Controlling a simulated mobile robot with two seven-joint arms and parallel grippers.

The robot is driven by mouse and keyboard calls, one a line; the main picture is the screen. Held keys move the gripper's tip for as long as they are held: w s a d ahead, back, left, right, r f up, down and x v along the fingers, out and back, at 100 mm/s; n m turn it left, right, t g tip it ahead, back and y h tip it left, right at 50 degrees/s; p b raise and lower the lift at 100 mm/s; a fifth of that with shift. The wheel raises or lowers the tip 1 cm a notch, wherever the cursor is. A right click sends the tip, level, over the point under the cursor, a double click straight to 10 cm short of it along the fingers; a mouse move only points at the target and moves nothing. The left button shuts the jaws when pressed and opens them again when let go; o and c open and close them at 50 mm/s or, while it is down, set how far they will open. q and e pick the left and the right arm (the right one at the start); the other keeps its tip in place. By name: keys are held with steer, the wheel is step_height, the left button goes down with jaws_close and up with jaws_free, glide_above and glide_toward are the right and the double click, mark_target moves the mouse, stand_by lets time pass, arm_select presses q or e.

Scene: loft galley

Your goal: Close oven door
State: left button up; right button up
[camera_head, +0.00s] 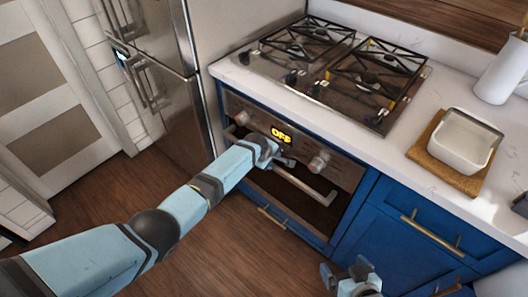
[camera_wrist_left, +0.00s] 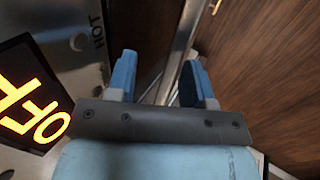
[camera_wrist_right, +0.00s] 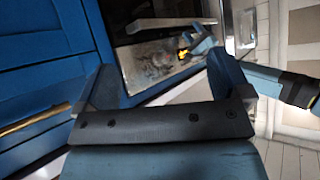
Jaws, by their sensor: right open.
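The oven (camera_head: 320,160) stands under the stovetop, with a lit "OFF" display and knobs. Its door has a horizontal metal handle (camera_head: 308,186) above dark glass. The door looks shut or nearly shut; I cannot tell if a small gap remains. My left gripper (camera_head: 277,155) is at the control panel and the left end of the handle. In the left wrist view its fingers (camera_wrist_left: 158,80) are apart, with a metal bar running beyond and between them; contact is unclear. My right gripper (camera_head: 350,277) is open and empty, low in front of the blue cabinets; its fingers (camera_wrist_right: 165,85) are wide apart.
Blue drawers (camera_head: 425,230) with brass handles stand right of the oven. A steel fridge (camera_head: 165,80) stands left. A white dish (camera_head: 460,142) on a wooden board and a white pitcher (camera_head: 500,72) are on the counter. The wooden floor (camera_head: 240,245) in front is clear.

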arm_select(q)
steer(key=p+v, duration=0.2)
steer(key=v, duration=0.9)
steer(key=shift+s+a+r+p, duration=0.2)
steer(key=shift+s+r+p, duration=0.1)
steer(key=shift+p, duration=0.1)
arm_select(e)
steer(key=shift+s+d+r+n, duration=0.15)
steer(key=shift+s+r, duration=0.1)
steer(key=shift+r, duration=0.35)
steer(key=shift+s+d+r+n, duration=0.1)
steer(key=shift+s+r+n, duration=0.1)
steer(key=shift+r, duration=0.35)
arm_select(q)
steer(key=shift+f, duration=0.1)
